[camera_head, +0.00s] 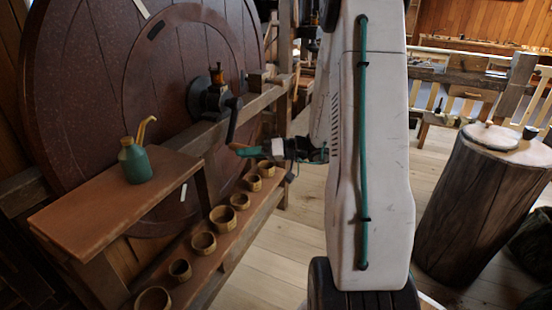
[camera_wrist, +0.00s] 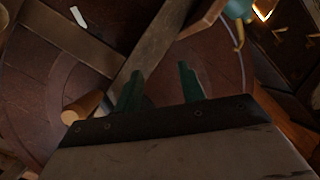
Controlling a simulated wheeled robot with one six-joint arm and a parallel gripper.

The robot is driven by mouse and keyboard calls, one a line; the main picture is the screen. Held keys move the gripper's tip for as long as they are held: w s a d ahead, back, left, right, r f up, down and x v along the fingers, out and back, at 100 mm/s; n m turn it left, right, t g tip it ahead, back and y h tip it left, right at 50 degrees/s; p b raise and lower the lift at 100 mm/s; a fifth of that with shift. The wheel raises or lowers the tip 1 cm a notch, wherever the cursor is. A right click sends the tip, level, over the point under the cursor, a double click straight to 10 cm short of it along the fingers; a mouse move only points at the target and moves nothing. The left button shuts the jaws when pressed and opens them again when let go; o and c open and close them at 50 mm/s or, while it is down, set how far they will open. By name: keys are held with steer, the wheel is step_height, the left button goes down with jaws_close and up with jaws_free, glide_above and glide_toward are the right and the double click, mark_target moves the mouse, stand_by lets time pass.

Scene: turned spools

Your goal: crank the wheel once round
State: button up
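The big dark red-brown wheel (camera_head: 110,90) stands upright at the left in the head view. Its dark metal hub (camera_head: 208,97) carries a crank arm (camera_head: 233,122) that hangs down toward my gripper (camera_head: 241,151). In the wrist view my gripper (camera_wrist: 160,88) has two green fingers spread apart, with nothing between them. A tan wooden peg (camera_wrist: 85,107) shows just left of the fingers, partly hidden by the gripper body. It looks like the crank's handle, but I cannot be sure. The wheel's face (camera_wrist: 40,100) fills much of the wrist view.
A teal oil can (camera_head: 136,163) with a yellow spout stands on a wooden shelf (camera_head: 100,205). Several small wooden bowls (camera_head: 222,217) line a lower plank. A wooden beam (camera_head: 240,115) crosses before the wheel. A stump (camera_head: 470,205) stands right; the floor (camera_head: 285,245) between is clear.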

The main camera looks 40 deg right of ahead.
steer(key=d+f+m+t+h, duration=0.2)
steer(key=d+f+t+h, duration=0.4)
steer(key=d, duration=0.6)
steer(key=shift+g+y, duration=0.4)
steer(key=shift+g, duration=0.2)
steer(key=shift+f+x, duration=0.15)
steer(key=shift+x, duration=1.8)
steer(key=shift+f+x, duration=0.2)
steer(key=shift+x, duration=1.75)
steer(key=shift+f+x, duration=0.15)
steer(key=shift+x, duration=1.75)
steer(key=s+a+r+m, duration=0.1)
steer(key=a+r+m, duration=0.3)
steer(key=r+m, duration=0.3)
steer(key=s+a+r+m, duration=0.1)
steer(key=a+r+m, duration=0.2)
steer(key=r+m, duration=0.45)
steer(key=w+d+r+m, duration=0.3)
steer(key=d+r+m, duration=0.6)
steer(key=r+m, duration=0.3)
steer(key=shift+d+r, duration=0.35)
steer(key=shift+r, duration=0.05)
